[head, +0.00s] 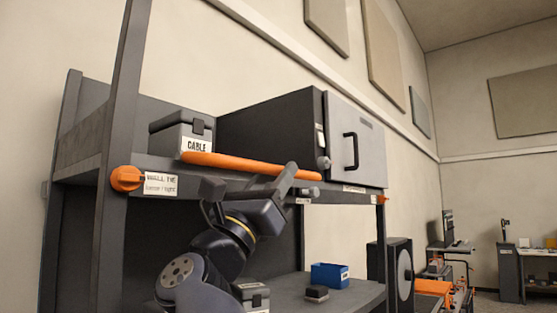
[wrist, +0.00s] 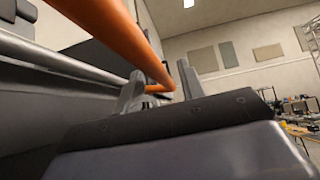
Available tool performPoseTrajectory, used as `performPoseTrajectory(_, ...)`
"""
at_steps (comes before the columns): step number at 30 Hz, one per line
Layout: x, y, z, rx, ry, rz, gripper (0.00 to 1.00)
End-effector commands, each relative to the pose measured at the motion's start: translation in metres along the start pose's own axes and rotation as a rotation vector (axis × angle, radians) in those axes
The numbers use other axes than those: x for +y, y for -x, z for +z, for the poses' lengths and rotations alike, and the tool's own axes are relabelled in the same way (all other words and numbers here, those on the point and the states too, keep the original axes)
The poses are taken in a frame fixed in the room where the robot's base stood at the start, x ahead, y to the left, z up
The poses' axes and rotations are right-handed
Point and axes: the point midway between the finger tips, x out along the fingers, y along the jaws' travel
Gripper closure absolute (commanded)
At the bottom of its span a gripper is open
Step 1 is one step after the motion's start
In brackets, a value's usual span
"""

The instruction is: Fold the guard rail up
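The guard rail is an orange bar (head: 235,163) running along the front of the upper shelf, low in front of the cable box and dark cabinet. In the wrist view the rail (wrist: 128,38) crosses from the top toward the middle, with an orange bend at its far end. My gripper (head: 285,178) is at the rail's right part, one finger overlapping it in the head view. In the wrist view my gripper (wrist: 160,85) has its two fingers apart, and the rail's far part shows between them. I cannot tell whether they touch it.
A grey box labelled CABLE (head: 180,132) and a dark cabinet with a light door (head: 352,140) stand behind the rail. An orange knob (head: 125,178) sits on the left post. A blue bin (head: 329,275) stands on the lower shelf (head: 350,298).

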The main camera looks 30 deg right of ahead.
Motion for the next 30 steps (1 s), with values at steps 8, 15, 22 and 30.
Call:
performPoseTrajectory(8, 0.000, -0.019, 0.000, 0.000, 0.001, 0.001, 0.62)
performPoseTrajectory(15, 0.001, -0.018, -0.001, 0.000, 0.000, 0.001, 0.63)
performPoseTrajectory(22, 0.000, -0.018, -0.001, 0.000, 0.000, 0.001, 0.82)
performPoseTrajectory(30, 0.000, -0.018, -0.001, 0.000, 0.000, 0.001, 1.00)
